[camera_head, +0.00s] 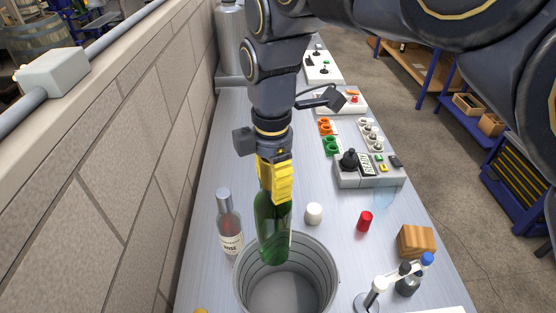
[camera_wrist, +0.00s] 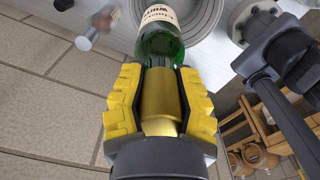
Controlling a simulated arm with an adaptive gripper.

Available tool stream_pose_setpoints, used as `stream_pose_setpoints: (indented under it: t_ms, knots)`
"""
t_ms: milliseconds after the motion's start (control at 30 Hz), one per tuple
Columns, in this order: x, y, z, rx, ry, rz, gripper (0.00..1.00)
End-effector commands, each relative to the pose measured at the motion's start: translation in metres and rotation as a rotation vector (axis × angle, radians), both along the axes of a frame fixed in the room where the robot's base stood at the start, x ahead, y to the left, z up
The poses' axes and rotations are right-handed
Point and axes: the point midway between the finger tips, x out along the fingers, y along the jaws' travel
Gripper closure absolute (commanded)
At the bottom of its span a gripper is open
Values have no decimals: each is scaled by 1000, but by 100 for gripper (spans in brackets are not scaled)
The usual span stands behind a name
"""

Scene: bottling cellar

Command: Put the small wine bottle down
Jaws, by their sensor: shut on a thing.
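My gripper (camera_head: 274,176) has yellow fingers and points down, shut on the neck of the green small wine bottle (camera_head: 271,228). The bottle hangs almost upright, its lower end in front of the mouth of a grey ribbed bucket (camera_head: 243,284). I cannot tell whether its base is inside the rim or touching anything. In the wrist view, the yellow fingers (camera_wrist: 161,100) close on both sides of the gold neck (camera_wrist: 162,92), and the green shoulder and cream label (camera_wrist: 160,14) show beyond. The bucket (camera_wrist: 188,18) shows partly behind the bottle.
A clear rosé bottle (camera_head: 229,228) stands left of the bucket by the wall. A white cap (camera_head: 314,213), red cap (camera_head: 365,221), wooden block (camera_head: 415,241) and a small stand with a dark flask (camera_head: 407,285) are to the right. A control box (camera_head: 368,172) is behind.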

Motion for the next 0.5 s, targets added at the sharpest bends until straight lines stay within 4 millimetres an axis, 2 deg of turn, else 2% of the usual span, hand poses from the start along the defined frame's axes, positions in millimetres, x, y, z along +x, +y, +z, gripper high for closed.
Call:
stream_pose_setpoints:
  t_ms: [67,500]
  knots:
    - [0,0,-5,0,0,-1,100]
    - [0,-1,-76,-2,1,-2,100]
